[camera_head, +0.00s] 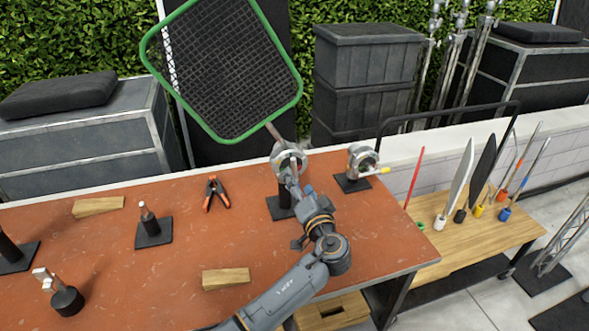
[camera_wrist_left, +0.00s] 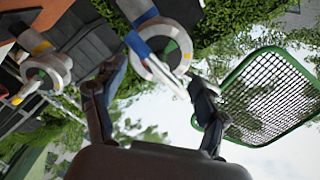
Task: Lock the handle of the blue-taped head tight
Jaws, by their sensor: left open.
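The blue-taped head (camera_wrist_left: 165,52) is a round metal grip head in the left wrist view, with a blue band (camera_wrist_left: 138,45) beside its disc. A pale handle (camera_wrist_left: 172,79) slants down from it into the space between my fingers. In the head view, this head (camera_head: 282,152) stands on a black base at the table's back and carries the rod of a green-framed net (camera_head: 228,70). My left gripper (camera_wrist_left: 150,95) is open around the handle; contact is unclear. In the head view, my left gripper (camera_head: 292,178) partly covers the head. My right gripper is out of view.
A second head (camera_head: 360,160) with a yellow-taped handle stands close by on the right.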

